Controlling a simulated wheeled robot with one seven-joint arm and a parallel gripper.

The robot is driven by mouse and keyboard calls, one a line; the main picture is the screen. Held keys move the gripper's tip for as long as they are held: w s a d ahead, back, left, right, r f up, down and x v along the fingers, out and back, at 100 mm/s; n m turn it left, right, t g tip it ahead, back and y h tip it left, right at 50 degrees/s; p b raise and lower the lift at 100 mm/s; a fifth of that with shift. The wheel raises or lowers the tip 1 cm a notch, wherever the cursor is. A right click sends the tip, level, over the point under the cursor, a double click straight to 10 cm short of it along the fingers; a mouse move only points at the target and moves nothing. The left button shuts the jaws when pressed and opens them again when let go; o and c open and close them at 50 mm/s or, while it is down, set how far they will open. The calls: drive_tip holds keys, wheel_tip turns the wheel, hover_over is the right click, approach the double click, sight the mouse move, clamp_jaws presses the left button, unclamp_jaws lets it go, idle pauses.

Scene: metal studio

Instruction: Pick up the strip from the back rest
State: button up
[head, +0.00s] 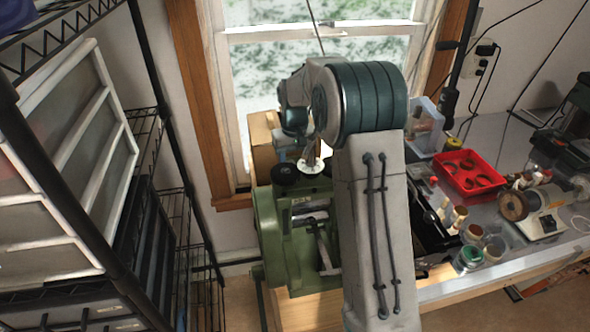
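A green rolling-mill-like machine (271,238) stands below the window, with a black knob (285,173) and a pale disc (313,166) on top. A metal roller and dark bars show in its open middle. I cannot make out the strip or tell a back rest apart on the machine; my arm covers its right side. My arm rises from the bottom of the picture and bends over at a teal joint. Its far end comes down just above the machine's top. My gripper's fingers cannot be made out there, nor whether they hold anything.
A wire shelf (150,140) with drawers stands at left. On the workbench (530,240) at right are a red tray (468,172), a clear plastic box (425,130), several small jars and a small bench motor (540,205). The window (255,80) is behind the machine.

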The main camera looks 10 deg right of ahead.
drive_tip(key=shift+f, duration=0.25)
idle(0.4)
clamp_jaws()
